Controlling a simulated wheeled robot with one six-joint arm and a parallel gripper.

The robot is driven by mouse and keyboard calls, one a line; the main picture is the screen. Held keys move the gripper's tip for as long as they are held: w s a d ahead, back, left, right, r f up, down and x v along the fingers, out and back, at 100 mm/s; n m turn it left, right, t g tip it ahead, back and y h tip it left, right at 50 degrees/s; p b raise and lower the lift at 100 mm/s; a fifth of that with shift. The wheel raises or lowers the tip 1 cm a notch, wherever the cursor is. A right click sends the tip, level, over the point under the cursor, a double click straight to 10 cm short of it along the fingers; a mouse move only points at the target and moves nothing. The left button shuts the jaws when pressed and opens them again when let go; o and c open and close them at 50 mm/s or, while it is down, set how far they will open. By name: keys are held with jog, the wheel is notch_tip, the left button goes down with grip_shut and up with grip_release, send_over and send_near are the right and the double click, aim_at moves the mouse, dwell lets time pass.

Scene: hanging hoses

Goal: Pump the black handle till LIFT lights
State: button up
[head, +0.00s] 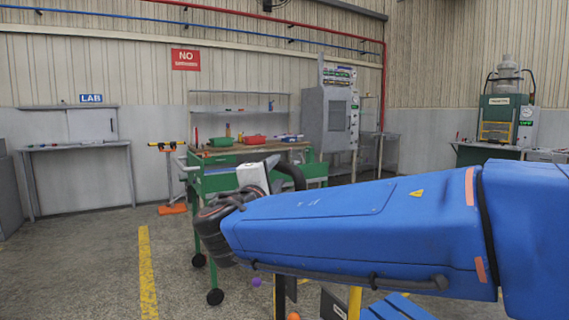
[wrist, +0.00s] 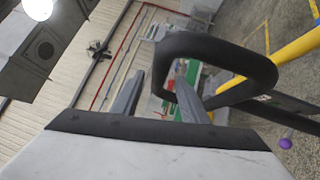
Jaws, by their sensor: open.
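The black handle (wrist: 262,65) is a thick rounded loop in the upper middle of the wrist view. In the head view, its curved top (head: 292,172) shows just past the white end of my arm. My gripper (wrist: 158,88) is open, with two grey fingers pointing up the wrist view. The near-left bar of the loop appears between the fingers, and the right finger overlaps the loop's opening. I cannot tell whether either finger touches it. My blue arm hides much of what is below the handle in the head view. No LIFT light can be made out.
A yellow bar (wrist: 295,47) runs beside the handle in the wrist view. A green workbench (head: 225,160) with red and green trays stands behind. A grey cabinet (head: 328,118) and a green machine (head: 498,122) are farther back. The floor at left is clear around a yellow line (head: 146,270).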

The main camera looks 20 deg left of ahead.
jog(key=w+r, duration=0.1)
jog(key=w, duration=0.7)
jog(key=shift+w+a, duration=0.4)
jog(key=shift+r, duration=0.1)
grip_shut()
